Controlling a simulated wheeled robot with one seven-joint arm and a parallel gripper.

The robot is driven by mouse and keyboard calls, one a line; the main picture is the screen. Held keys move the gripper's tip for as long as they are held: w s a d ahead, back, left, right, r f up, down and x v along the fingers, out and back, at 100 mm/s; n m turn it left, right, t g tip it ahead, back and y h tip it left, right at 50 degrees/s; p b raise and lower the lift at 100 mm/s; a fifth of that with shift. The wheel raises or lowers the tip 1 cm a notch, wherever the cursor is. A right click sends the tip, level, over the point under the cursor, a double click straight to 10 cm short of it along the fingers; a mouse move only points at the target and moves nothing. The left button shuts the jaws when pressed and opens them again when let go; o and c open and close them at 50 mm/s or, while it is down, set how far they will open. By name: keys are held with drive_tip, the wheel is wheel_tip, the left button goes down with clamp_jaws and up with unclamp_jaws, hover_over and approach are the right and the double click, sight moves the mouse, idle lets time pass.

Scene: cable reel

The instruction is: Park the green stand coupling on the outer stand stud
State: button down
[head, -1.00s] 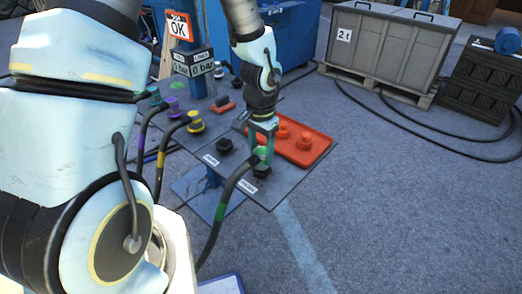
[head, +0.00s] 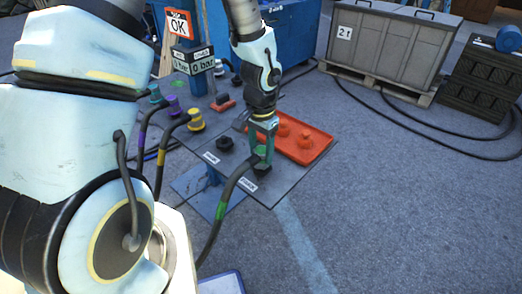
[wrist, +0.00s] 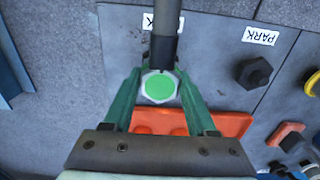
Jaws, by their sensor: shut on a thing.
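My gripper (head: 263,150) points down over the front corner of the stand plate and is shut on the green stand coupling (wrist: 160,87). In the wrist view the coupling's round green cap in a light hex collar sits between both fingertips. Its dark hose with a green band (head: 222,209) leaves to the lower left in the head view. A black base (head: 263,170) shows directly below the fingers, at the outer stud's place by the front PARK label (head: 247,185). The fingers hide the joint, so I cannot tell whether the coupling is fully seated. The other stud (head: 225,144) is bare.
An orange-red tray (head: 318,146) with red fittings lies just behind my gripper. Yellow (head: 195,122) and purple (head: 172,104) couplings with hoses stand to the left. A gauge post (head: 192,62) rises behind.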

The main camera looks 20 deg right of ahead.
drive_tip(key=shift+f, duration=0.3)
drive_tip(key=shift+c, duration=0.6)
unclamp_jaws()
